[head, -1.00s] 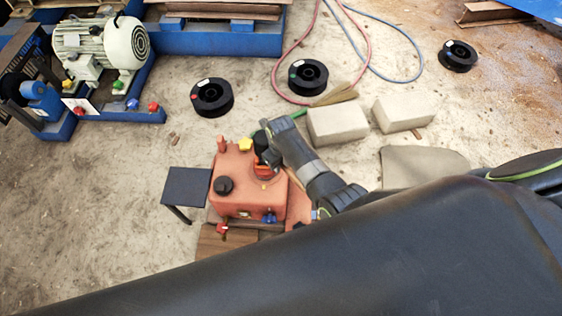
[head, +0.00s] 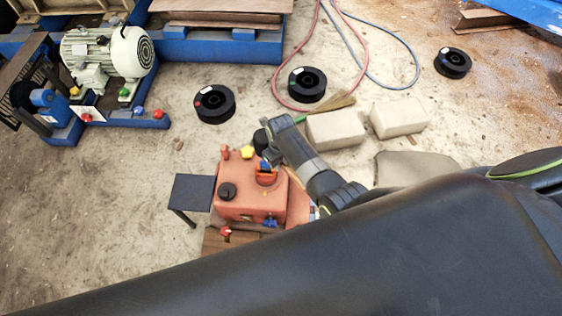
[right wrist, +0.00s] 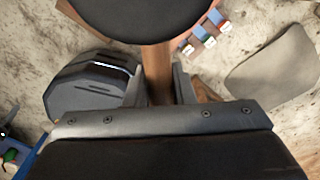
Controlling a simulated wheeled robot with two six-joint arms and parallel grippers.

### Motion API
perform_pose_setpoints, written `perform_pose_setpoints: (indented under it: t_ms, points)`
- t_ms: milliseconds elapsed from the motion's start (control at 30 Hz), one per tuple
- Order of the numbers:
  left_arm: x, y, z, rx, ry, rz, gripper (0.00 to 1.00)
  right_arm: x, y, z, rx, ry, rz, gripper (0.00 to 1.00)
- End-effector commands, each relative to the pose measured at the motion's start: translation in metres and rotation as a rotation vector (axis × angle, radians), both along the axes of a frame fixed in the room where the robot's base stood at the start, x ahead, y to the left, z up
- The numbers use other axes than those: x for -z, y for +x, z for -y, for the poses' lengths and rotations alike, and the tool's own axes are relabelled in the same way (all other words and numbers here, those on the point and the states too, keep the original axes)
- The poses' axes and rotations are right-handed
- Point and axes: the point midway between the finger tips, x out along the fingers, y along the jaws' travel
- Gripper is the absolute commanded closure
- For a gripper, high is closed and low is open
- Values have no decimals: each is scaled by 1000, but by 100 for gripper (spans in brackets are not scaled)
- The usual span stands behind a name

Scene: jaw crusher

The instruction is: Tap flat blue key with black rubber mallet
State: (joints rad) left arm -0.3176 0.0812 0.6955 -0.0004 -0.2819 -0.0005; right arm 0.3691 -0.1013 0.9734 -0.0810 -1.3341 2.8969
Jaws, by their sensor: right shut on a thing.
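The orange housing (head: 240,204) stands on the floor at the middle of the head view. A small flat blue piece (head: 265,166), which looks like the blue key, shows in the orange ring on its top. My right gripper (head: 273,148) is above the housing's back right part, shut on the mallet's wooden handle (right wrist: 157,78). The black mallet head (head: 261,139) is just behind and above the blue piece, apart from it in the picture. The round head (right wrist: 136,16) fills the top of the right wrist view. The left gripper is not in view.
On the housing are a yellow cap (head: 247,152) and a black knob (head: 227,191). A small dark table (head: 192,192) stands at its left. Two pale blocks (head: 335,129) and several black spools (head: 214,103) lie behind.

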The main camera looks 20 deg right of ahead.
Motion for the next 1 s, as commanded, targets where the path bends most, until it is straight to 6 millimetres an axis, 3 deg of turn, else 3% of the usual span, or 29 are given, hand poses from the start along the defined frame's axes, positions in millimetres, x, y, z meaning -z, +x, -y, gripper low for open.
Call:
perform_pose_setpoints:
  t_ms: [33,100,333,1000]
  points:
    - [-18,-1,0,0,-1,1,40,-21,2,-1,-1,0,3,100]
    - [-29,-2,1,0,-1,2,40,-35,2,-1,-1,1,2,100]
    - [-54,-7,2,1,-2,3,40,-66,1,-1,-1,-1,-4,100]
    - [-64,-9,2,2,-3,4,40,-74,1,-1,-1,-2,-6,100]
